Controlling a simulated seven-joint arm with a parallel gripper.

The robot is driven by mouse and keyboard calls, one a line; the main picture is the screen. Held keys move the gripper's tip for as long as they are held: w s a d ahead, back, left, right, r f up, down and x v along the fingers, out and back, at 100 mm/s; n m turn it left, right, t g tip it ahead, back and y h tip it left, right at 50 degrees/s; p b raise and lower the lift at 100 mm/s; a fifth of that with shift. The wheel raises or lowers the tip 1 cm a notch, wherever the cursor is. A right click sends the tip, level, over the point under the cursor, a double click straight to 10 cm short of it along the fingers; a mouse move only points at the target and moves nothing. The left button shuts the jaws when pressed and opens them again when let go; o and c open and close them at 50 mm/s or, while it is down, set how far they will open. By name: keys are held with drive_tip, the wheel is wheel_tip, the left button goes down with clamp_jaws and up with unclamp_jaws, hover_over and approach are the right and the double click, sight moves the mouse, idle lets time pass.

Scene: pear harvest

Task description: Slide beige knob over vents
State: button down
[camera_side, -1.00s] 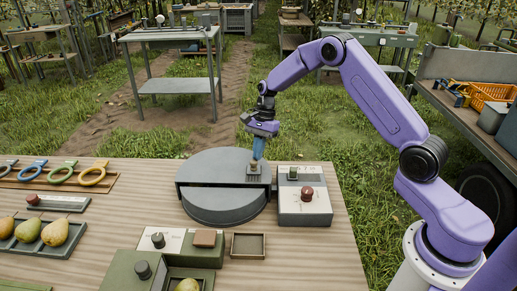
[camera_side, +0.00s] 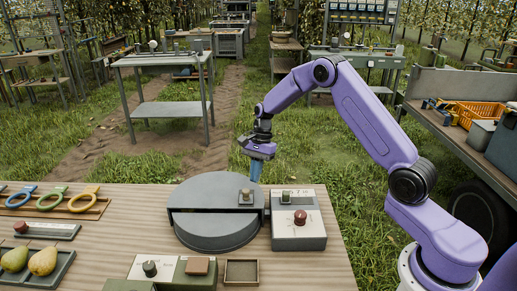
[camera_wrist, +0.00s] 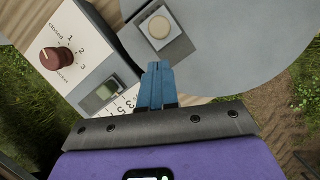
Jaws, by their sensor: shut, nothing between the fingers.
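The beige knob (camera_side: 245,194) stands on a small grey plate on the flat top of a round grey drum (camera_side: 184,198), near its right side. In the wrist view the knob (camera_wrist: 158,27) is round and pale, on its square plate, just beyond my fingertips. My gripper (camera_side: 255,178) has blue fingers pointing down, behind and slightly right of the knob. In the wrist view my gripper (camera_wrist: 157,68) is shut and empty, with a gap to the knob. The drum's front half is a lower, darker grey section. I cannot make out vents.
Right of the drum is a control box (camera_side: 298,238) with a red-brown knob (camera_side: 300,217) and a small greenish button (camera_side: 285,197). In front are a panel with a dark knob (camera_side: 150,269) and an empty tray (camera_side: 241,283). Colored rings (camera_side: 52,199) and pears (camera_side: 42,261) lie left.

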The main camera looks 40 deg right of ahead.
sight(248, 190)
drive_tip(key=shift+w+d+f+v, duration=0.3)
drive_tip(key=shift+w+d+v, duration=0.35)
drive_tip(key=shift+v, duration=4.65)
drive_tip(key=x, duration=1)
drive_tip(key=shift+s, duration=0.1)
drive_tip(key=shift+s+a+f, duration=0.1)
drive_tip(key=shift+s+a, duration=0.05)
drive_tip(key=shift+a, duration=0.4)
drive_tip(key=shift+s+a+f, duration=0.1)
drive_tip(key=shift+s+a, duration=0.1)
drive_tip(key=shift+a, duration=0.35)
drive_tip(key=shift+s+a, duration=0.2)
drive_tip(key=shift+a, duration=0.5)
drive_tip(key=shift+s+a+f, duration=0.1)
drive_tip(key=shift+s+a, duration=0.65)
drive_tip(key=shift+a, duration=0.25)
